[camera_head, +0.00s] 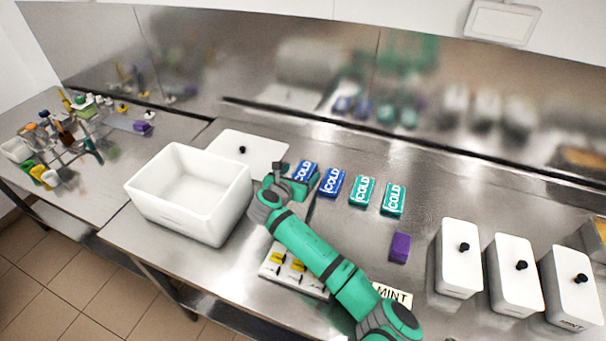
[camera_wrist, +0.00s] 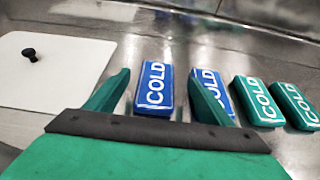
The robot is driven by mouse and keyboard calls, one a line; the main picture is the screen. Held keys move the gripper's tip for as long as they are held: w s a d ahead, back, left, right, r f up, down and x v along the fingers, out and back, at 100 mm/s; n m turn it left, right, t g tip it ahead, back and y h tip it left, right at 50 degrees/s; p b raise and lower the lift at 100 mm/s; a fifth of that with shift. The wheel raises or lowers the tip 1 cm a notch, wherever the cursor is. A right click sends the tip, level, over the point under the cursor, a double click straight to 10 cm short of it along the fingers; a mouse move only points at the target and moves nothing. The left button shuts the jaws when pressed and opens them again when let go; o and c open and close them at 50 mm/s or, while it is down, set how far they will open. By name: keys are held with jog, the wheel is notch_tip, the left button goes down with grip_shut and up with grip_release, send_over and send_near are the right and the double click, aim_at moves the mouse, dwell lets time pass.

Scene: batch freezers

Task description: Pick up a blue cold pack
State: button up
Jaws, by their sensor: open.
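Two blue cold packs lie side by side on the steel counter; the left one (camera_head: 306,172) is partly hidden by my gripper in the head view, and the right one (camera_head: 332,182) is clear there. In the wrist view the left blue pack (camera_wrist: 155,88) lies between my gripper's (camera_wrist: 160,85) two green fingers, with gaps on both sides. The right finger covers part of the right blue pack (camera_wrist: 222,92). My gripper (camera_head: 300,185) is open and empty. Two green cold packs, one nearer (camera_head: 362,190) and one farther right (camera_head: 394,199), continue the row.
A white open bin (camera_head: 190,215) stands left, with a white lid (camera_head: 262,150) with a black knob behind it. A purple block (camera_head: 400,247) and several white lidded containers (camera_head: 460,258) stand right. A MINT label (camera_head: 392,295) and a panel with yellow parts (camera_head: 270,268) lie near my arm.

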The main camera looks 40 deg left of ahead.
aim_at(305, 168)
jog(key=shift+f+x, duration=0.25)
jog(key=shift+x, duration=2)
jog(key=shift+s+a, duration=0.15)
jog(key=c, duration=1.3)
jog(key=shift+o, duration=0.2)
jog(key=shift+r, duration=0.15)
